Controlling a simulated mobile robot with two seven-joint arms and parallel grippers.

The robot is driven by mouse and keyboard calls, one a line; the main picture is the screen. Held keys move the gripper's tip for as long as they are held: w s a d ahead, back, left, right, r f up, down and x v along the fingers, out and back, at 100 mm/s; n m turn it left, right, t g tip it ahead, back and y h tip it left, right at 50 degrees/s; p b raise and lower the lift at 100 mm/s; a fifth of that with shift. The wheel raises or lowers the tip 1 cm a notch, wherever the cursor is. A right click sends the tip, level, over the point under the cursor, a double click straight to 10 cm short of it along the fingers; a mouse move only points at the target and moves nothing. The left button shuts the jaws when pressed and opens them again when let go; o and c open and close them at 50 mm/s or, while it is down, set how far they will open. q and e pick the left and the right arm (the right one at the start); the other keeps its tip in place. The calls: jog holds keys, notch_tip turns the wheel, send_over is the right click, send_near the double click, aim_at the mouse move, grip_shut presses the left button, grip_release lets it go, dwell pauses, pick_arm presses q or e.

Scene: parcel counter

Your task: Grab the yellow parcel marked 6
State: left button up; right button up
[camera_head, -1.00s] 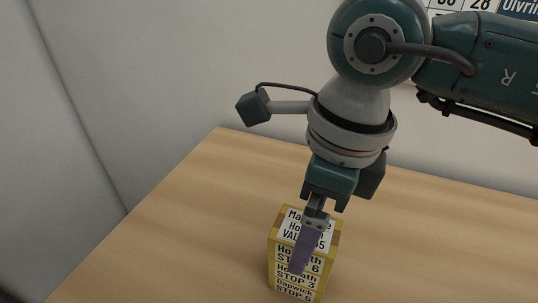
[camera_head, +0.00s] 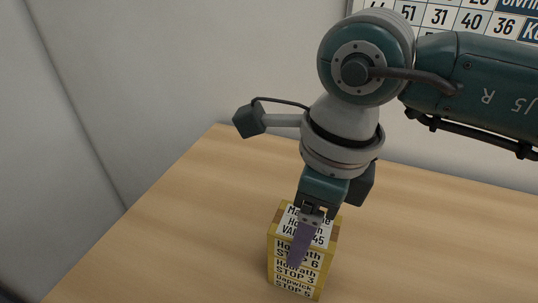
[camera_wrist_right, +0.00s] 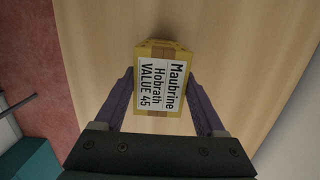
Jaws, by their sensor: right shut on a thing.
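The yellow parcel (camera_head: 276,246) stands upright on the wooden counter in the head view. Its top label reads Maubrine, Hobrath, VALUE 45. Labels on its near side read Hobrath STOP 6, Hobrath STOP 3 and Dapwick STOP 5. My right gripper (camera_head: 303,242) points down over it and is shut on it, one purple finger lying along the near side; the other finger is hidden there. In the right wrist view the parcel (camera_wrist_right: 186,58) sits between both purple fingers of the right gripper (camera_wrist_right: 161,84). My left gripper is out of view.
The wooden counter (camera_head: 180,215) is clear around the parcel, with its left edge running diagonally. Pale walls stand behind and to the left. A number board (camera_head: 440,17) hangs on the back wall, partly behind my right arm.

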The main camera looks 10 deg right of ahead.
jog(key=c, duration=0.4)
jog(key=shift+o, duration=0.2)
jog(key=shift+r, duration=0.15)
